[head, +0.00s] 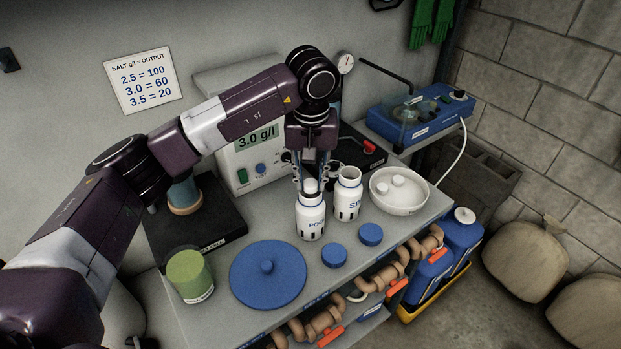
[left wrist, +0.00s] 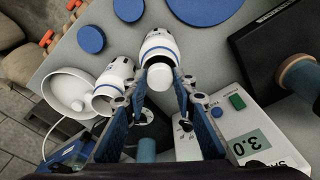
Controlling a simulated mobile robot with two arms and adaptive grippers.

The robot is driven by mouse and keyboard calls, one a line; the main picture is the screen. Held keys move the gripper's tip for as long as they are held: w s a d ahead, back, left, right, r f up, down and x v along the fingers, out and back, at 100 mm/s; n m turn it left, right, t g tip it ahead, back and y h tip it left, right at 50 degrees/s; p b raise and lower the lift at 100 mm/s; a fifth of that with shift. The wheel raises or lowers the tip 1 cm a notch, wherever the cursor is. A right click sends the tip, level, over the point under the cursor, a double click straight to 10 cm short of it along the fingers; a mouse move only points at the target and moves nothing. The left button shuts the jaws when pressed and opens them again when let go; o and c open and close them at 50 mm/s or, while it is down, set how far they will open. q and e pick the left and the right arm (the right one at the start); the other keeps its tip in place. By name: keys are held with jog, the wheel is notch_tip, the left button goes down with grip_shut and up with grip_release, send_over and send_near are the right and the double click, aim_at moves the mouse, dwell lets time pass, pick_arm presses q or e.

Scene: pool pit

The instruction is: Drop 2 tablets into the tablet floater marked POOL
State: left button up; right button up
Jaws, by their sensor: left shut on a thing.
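The floater marked POOL (head: 311,222) stands upright and open on the grey bench, and it also shows in the left wrist view (left wrist: 157,42). My left gripper (head: 312,181) points down over its mouth, shut on a white tablet (left wrist: 160,77). The tablet is at the mouth; I cannot tell whether it is partly inside. Whether the floater holds anything is hidden. A second open floater, its label starting "SP" (head: 348,200), stands just right of it. My right gripper is out of view.
Two small blue caps (head: 334,256) and a large blue lid (head: 267,277) lie in front of the floaters. A green-topped container (head: 189,275) stands front left. The salt meter box (head: 252,160) stands behind. Pipes with red-orange handles (head: 331,337) run below the bench's front edge.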

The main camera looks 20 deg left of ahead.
pick_arm(q)
jog(key=o, duration=1)
jog(key=shift+r+p, duration=1.5)
jog(key=shift+r, duration=1.6)
jog(key=shift+f, duration=0.1)
